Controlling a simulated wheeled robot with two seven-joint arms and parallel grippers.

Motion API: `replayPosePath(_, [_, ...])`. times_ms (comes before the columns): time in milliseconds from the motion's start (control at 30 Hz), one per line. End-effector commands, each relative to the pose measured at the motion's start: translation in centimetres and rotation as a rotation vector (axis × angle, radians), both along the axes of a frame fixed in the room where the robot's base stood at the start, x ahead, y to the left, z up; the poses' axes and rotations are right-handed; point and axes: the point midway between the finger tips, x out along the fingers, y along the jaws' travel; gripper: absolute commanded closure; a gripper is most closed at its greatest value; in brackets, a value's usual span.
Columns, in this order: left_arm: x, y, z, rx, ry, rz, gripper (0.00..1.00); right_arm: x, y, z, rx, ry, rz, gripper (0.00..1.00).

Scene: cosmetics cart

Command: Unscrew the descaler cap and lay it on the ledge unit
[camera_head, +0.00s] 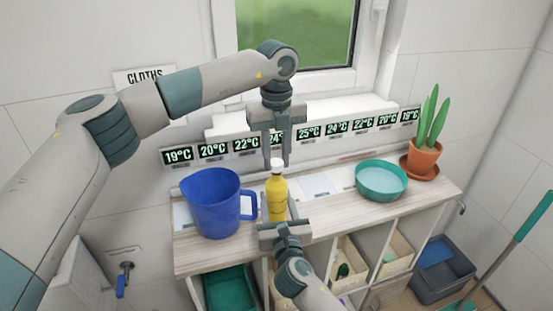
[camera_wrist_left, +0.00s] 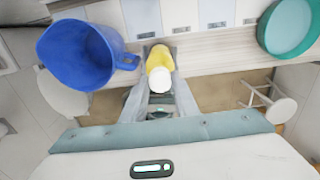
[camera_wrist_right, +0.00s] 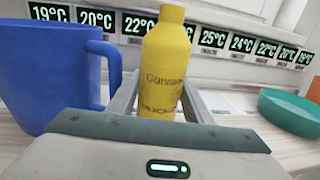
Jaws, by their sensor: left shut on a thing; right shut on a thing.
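The descaler bottle (camera_head: 277,198) is yellow and stands upright on the wooden top of the ledge unit (camera_head: 330,215). It shows large in the right wrist view (camera_wrist_right: 165,65). My left gripper (camera_head: 278,162) points down from above and is shut on the cap. My right gripper (camera_head: 278,220) comes from the front, low down, and is shut on the bottle's body.
A blue jug (camera_head: 213,205) stands close left of the bottle, its handle towards it. A teal bowl (camera_head: 381,180) and a potted plant (camera_head: 422,155) stand to the right. Temperature displays (camera_head: 309,132) line the back. Bare wooden top lies between bottle and bowl.

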Motion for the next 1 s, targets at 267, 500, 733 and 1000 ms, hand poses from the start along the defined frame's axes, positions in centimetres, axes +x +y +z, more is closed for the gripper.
replayPosePath(267, [0.0,0.0,2.9,-0.002,-0.002,0.0,1.0,0.0,0.0,0.0,0.0,0.001,0.0,1.0])
replayPosePath(500, [0.0,0.0,3.5,0.0,0.0,0.0,1.0,0.0,0.0,0.0,0.0,0.001,0.0,1.0])
replayPosePath(733, [0.0,0.0,3.5,-0.001,0.0,0.0,1.0,0.0,0.0,0.0,0.0,0.001,0.0,0.32])
replayPosePath(1000, [0.0,0.0,3.5,0.0,0.0,0.0,1.0,0.0,0.0,0.0,0.0,0.0,0.0,0.32])
